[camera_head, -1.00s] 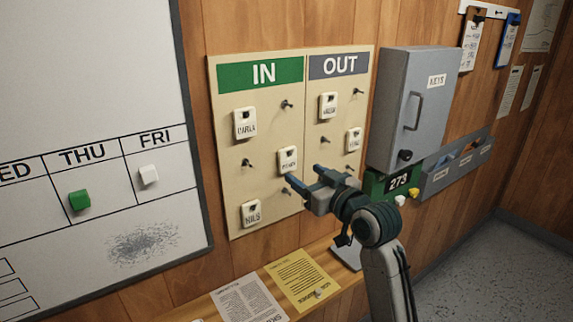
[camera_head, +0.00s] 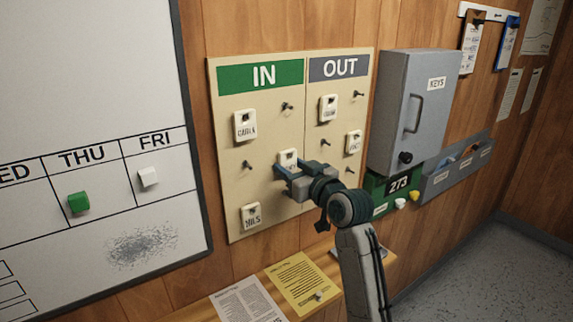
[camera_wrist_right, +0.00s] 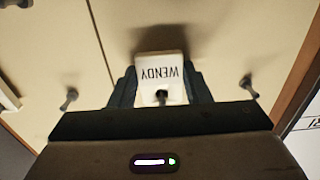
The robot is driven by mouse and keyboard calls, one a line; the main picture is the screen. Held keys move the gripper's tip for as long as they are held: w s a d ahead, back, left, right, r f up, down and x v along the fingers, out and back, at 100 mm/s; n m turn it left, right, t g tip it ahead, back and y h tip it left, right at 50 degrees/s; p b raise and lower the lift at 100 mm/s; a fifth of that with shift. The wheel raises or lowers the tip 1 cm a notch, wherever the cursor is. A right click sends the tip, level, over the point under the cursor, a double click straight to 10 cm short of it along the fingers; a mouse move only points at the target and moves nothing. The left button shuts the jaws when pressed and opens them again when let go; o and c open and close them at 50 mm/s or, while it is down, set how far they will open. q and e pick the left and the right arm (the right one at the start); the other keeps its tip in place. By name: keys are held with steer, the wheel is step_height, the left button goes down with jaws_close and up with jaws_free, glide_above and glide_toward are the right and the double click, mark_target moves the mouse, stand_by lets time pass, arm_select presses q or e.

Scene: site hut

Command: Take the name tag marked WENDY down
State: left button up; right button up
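The WENDY name tag (camera_wrist_right: 160,72) is a small cream tag whose lettering appears upside down in the right wrist view. It hangs on its peg in the lower middle of the IN half of the board. In the head view the tag (camera_head: 287,157) is partly covered by my right gripper (camera_head: 293,168). In the wrist view the fingers of the right gripper (camera_wrist_right: 161,85) stand against both side edges of the tag, with no clear gap. The peg still pokes through the tag's hole. My left gripper is not in view.
The tan IN/OUT board (camera_head: 225,150) also carries CARLA (camera_head: 245,125), NILS (camera_head: 251,216) and two OUT tags, plus bare pegs. A grey key cabinet (camera_head: 405,110) juts out on the right. A wooden ledge (camera_head: 215,296) with papers runs below.

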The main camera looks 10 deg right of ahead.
steer(key=shift+c, duration=1.3)
steer(key=shift+r+p, duration=0.3)
steer(key=shift+p, duration=0.15)
steer(key=p+v, duration=0.2)
steer(key=v, duration=0.5)
stand_by(0.5)
